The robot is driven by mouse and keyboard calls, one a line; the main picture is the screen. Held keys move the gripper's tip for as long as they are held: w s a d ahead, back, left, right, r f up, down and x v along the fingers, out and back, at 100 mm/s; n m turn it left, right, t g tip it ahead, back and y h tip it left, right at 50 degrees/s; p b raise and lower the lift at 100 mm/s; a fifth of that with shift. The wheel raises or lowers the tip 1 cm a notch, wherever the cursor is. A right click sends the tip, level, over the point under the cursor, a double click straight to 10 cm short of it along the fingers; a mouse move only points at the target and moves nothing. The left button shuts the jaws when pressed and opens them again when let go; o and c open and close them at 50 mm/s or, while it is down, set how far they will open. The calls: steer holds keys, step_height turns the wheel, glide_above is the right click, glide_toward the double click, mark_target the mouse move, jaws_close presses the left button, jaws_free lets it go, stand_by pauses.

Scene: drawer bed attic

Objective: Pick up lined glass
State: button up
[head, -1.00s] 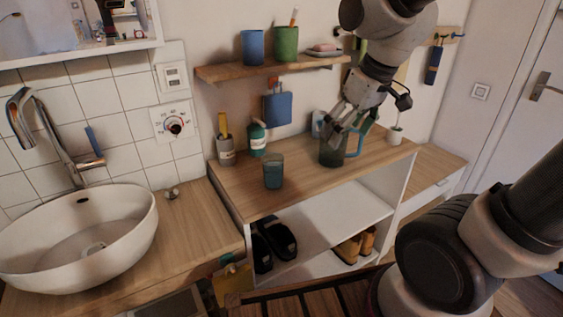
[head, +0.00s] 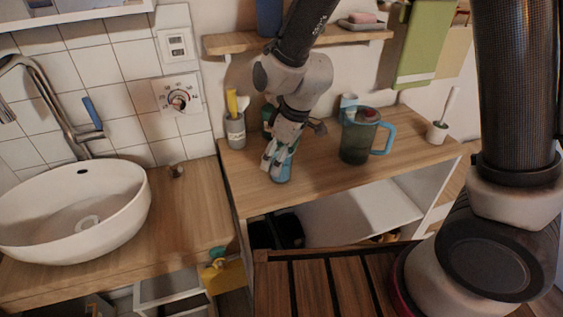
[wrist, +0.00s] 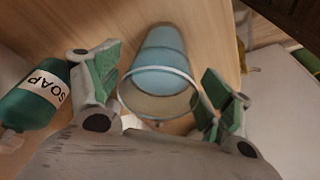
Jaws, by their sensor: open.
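The lined glass (wrist: 163,72) is a blue, see-through tumbler standing on the wooden counter. In the wrist view its open rim faces my camera. My gripper (wrist: 160,84) is open, with one green-padded finger on each side of the glass; I cannot tell whether either finger touches it. In the head view my gripper (head: 279,165) comes down over the glass (head: 282,172), and its fingers hide most of it.
A green soap bottle (wrist: 34,95) stands left of the gripper in the wrist view. A dark pitcher with a blue handle (head: 358,138) stands to the right on the counter (head: 318,178). A grey cup with brushes (head: 235,131) stands at the left, below a wall shelf (head: 231,42).

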steer(key=shift+x, duration=1.4)
steer(key=c, duration=1.1)
steer(key=shift+o, duration=0.2)
